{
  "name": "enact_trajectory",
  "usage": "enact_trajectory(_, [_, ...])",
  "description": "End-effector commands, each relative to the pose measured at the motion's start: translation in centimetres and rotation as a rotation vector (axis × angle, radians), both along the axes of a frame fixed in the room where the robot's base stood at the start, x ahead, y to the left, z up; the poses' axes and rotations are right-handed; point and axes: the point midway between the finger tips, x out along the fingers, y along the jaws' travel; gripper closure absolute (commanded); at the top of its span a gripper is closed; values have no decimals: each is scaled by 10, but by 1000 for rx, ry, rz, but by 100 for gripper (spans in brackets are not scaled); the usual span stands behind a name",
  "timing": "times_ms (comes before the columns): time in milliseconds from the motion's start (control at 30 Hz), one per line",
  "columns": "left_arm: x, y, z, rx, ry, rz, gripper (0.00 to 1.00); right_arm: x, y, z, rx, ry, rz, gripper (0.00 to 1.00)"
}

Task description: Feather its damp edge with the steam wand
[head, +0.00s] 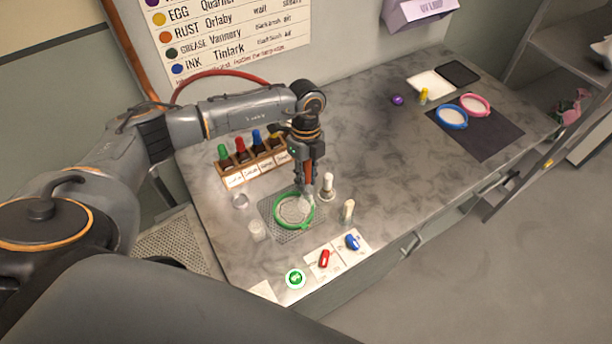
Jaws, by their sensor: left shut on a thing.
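My left gripper (307,180) points down over the bench, shut on a slim reddish tool that looks like the steam wand; the fingers partly hide it. Its pale lower end (306,199) is at the right side of the green hoop (278,220); whether it touches is unclear. The hoop frames a pale cloth (292,209) and lies on a grey mesh mat (271,229). The damp edge on the cloth is too small to tell. My right gripper is not in view.
A wooden rack (255,167) of several coloured-cap bottles stands behind the hoop. A white-topped bottle (328,184), a small bottle (348,210) and a clear cup (257,231) stand close around it. Blue (441,122) and pink hoops (487,100) lie far right. The bench middle is clear.

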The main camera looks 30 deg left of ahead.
Motion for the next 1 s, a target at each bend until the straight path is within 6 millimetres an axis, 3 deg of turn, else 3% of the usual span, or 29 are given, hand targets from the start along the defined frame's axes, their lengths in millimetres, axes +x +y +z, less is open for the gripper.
enact_trajectory(467, [0, 1, 0, 0, -1, 0, 100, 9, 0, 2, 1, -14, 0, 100])
enact_trajectory(1000, [5, 23, 0, 0, 0, 0, 100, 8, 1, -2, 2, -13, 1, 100])
